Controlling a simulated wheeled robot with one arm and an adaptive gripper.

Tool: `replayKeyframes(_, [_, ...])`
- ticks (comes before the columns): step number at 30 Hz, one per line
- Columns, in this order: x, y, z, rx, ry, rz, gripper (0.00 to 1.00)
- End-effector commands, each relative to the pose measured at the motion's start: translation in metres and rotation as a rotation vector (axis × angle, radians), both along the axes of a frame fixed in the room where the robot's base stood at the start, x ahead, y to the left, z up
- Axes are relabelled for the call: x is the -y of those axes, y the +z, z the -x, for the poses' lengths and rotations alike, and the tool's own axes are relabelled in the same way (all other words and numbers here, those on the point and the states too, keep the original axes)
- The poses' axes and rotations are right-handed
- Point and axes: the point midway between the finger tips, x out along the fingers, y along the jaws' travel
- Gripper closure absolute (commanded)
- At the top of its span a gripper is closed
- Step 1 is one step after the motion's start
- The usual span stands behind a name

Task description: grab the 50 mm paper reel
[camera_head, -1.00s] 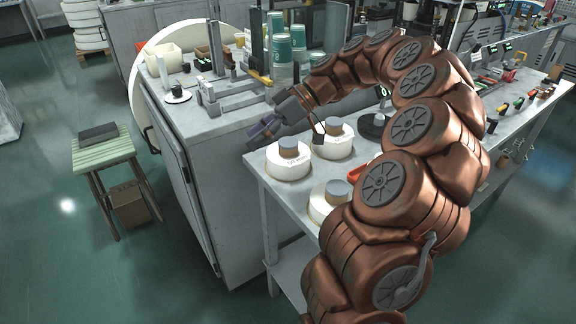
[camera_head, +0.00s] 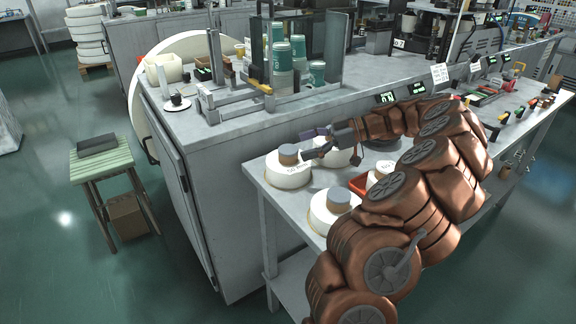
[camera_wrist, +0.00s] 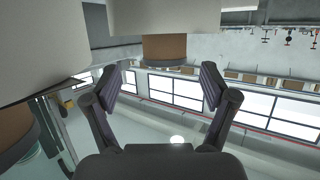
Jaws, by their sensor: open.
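Several white paper reels with grey-topped brown cores stand on the bench. The left reel (camera_head: 288,178) carries printing too small to read, so I cannot tell which is the 50 mm one. Others are the back reel (camera_head: 344,158), the front reel (camera_head: 322,214) and one partly behind my arm (camera_head: 374,180). My gripper (camera_head: 307,146) is open and empty, just right of the left reel's core (camera_head: 288,154). In the wrist view, my gripper (camera_wrist: 168,82) has its fingers apart, with a brown core (camera_wrist: 165,48) ahead between them. Another white reel (camera_wrist: 45,50) fills the upper left.
A grey cabinet (camera_head: 225,170) adjoins the bench, with a metal fixture and green-and-white cups (camera_head: 282,60) on top. A red tray (camera_head: 358,184) lies among the reels. A green stool (camera_head: 100,160) stands at left on open floor.

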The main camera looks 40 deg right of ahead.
Motion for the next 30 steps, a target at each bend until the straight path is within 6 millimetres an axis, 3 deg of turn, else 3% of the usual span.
replayKeyframes(18, [-0.04, -0.016, -0.022, -0.001, 0.002, -0.002, 0.16])
replayKeyframes(26, [-0.042, -0.019, -0.024, 0.0, 0.001, 0.0, 0.16])
replayKeyframes(30, [-0.042, -0.019, -0.024, 0.0, 0.001, 0.0, 0.27])
